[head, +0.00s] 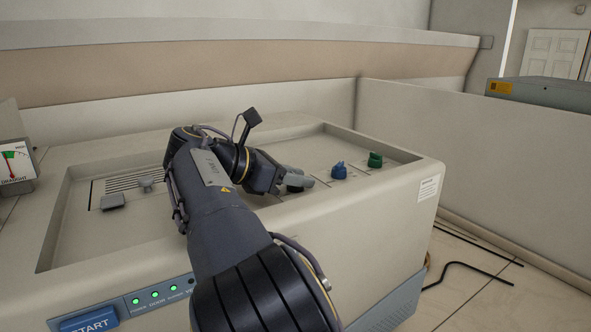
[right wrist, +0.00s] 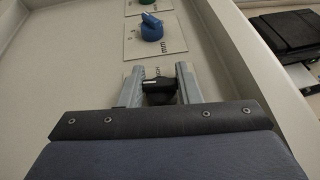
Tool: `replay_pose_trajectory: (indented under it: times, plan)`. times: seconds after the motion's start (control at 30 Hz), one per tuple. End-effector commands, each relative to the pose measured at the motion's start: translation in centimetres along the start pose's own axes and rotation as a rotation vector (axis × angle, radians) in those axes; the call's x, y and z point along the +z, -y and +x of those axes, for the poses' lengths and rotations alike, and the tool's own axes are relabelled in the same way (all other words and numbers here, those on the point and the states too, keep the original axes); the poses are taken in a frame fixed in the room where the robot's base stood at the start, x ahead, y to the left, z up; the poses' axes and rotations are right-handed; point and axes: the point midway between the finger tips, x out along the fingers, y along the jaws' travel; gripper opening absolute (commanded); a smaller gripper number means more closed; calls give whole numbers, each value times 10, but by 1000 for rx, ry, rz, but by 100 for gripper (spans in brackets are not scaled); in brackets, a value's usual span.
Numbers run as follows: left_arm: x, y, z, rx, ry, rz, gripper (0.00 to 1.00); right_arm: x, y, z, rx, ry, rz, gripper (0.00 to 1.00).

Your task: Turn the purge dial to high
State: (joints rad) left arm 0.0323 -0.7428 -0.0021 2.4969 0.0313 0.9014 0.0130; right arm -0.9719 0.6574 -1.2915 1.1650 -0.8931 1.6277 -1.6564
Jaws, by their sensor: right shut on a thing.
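A black dial (right wrist: 158,88) sits between the two fingers of my right gripper (right wrist: 160,80) in the right wrist view. The gripper is shut on it. In the head view the right gripper (head: 297,180) reaches over the recessed top panel of the beige machine (head: 130,232), and the black dial (head: 294,189) is mostly hidden by the fingers. Lettering beside the dial is partly covered, so I cannot tell its label or its setting. My left gripper is not in view.
A blue dial (head: 339,171) and a green dial (head: 375,160) stand beyond the black one on the same panel. A blue START button (head: 88,321) and green lights are on the machine's front. A draught gauge (head: 15,165) stands at left.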

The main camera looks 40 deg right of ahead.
Motion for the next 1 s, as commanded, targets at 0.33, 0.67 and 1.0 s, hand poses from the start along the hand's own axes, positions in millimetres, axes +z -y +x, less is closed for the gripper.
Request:
replay_pose_trajectory:
  times: [0.33, 0.67, 1.0]
  plan:
    - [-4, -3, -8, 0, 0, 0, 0, 0, 0, 0, -163, 1, 67, 8]
    - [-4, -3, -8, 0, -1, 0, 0, 0, 0, 0, -161, 1, 66, 45]
    - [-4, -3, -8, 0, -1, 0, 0, 0, 0, -1, -161, 1, 66, 52]
